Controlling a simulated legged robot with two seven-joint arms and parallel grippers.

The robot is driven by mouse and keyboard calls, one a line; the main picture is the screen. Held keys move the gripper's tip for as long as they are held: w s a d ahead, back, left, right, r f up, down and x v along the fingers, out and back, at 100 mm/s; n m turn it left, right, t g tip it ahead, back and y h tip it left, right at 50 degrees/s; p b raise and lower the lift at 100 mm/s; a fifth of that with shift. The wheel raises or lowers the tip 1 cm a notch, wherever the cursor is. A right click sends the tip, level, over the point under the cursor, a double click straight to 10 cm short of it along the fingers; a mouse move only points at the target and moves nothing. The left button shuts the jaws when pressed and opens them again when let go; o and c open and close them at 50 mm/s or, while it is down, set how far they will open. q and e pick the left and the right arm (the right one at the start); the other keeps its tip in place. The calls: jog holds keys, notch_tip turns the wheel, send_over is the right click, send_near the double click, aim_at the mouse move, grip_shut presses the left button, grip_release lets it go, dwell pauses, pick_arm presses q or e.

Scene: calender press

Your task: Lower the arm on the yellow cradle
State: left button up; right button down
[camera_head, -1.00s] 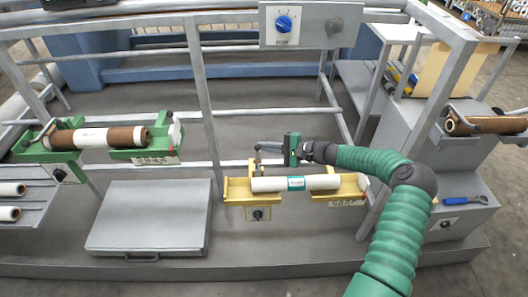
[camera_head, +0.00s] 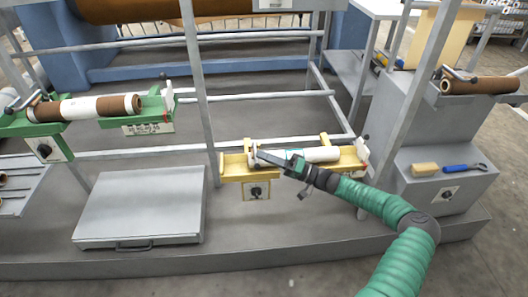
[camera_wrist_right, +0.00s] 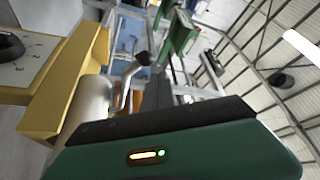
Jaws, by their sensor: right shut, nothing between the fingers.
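The yellow cradle (camera_head: 233,170) stands on the grey platform and holds a white roll (camera_head: 322,154) with a teal band. In the right wrist view, a bent grey arm with a dark knob (camera_wrist_right: 144,59) rises beyond the end of the white roll (camera_wrist_right: 90,103), beside the yellow cradle (camera_wrist_right: 68,75). My right gripper (camera_head: 261,155) is shut and empty. It points left across the left half of the roll and partly hides it. I cannot tell whether it touches the roll or the arm. My left gripper is not in view.
A dial plate (camera_head: 257,191) hangs on the cradle's front. A green cradle (camera_head: 148,115) with a brown-and-white roll is at left. A grey lidded box (camera_head: 140,205) lies on the platform. Frame posts (camera_head: 196,90) stand behind. At right, a sponge (camera_head: 425,169) and blue-handled tool (camera_head: 460,168) lie on a step.

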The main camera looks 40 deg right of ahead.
jog(key=shift+s+a+f, duration=0.2)
jog(key=shift+s+f, duration=0.05)
jog(key=shift+f, duration=0.3)
jog(key=shift+s+a+f, duration=0.2)
jog(key=shift+f, duration=0.3)
jog(key=shift+f, duration=0.1)
